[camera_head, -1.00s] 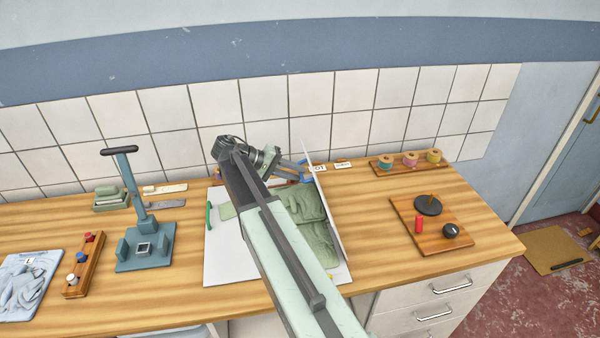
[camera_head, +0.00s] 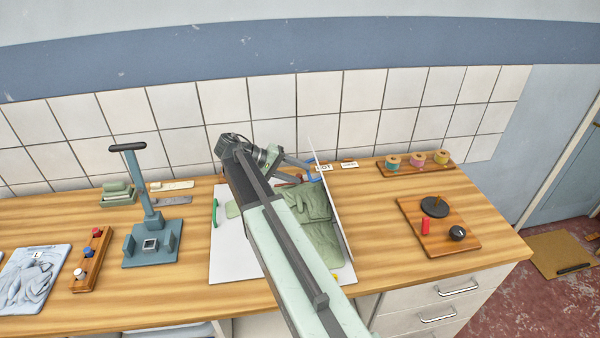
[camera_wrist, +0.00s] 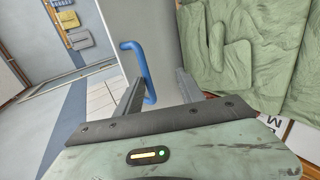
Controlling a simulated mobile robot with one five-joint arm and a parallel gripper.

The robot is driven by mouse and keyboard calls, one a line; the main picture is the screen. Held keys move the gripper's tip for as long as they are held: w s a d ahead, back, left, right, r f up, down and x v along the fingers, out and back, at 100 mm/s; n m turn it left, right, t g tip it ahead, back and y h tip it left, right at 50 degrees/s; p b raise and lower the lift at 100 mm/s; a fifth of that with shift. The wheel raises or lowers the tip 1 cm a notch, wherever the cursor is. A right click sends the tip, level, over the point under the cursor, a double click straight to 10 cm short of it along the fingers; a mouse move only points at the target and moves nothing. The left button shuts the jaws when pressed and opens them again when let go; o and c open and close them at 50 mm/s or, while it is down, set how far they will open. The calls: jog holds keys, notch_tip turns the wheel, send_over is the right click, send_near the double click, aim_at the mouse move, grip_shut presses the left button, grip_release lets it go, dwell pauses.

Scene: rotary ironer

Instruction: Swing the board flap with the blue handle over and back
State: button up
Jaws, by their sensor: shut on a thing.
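The board flap (camera_head: 333,215) is a thin pale panel standing up near edge-on at the right side of the white board (camera_head: 232,262). Its blue handle (camera_head: 314,177) is on the flap's left side near the back, partly hidden by my gripper (camera_head: 303,163). In the wrist view, the blue handle (camera_wrist: 136,62) is a bent bar on the grey flap (camera_wrist: 162,40). My gripper (camera_wrist: 157,90) has its two fingers on either side of the handle's lower part and is shut on it. Green folded cloth (camera_head: 318,228) lies on the board, left of the flap.
A wooden tray (camera_head: 458,243) with a black knob and red cylinder stands to the right. Several thread spools (camera_head: 417,160) stand behind it. Bare wood (camera_head: 372,215) lies between flap and tray. A blue press stand (camera_head: 150,225) is on the left.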

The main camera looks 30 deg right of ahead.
jog(key=p+v, duration=0.3)
jog(key=v, duration=0.4)
jog(key=shift+a, duration=0.25)
jog(key=shift+w, duration=0.1)
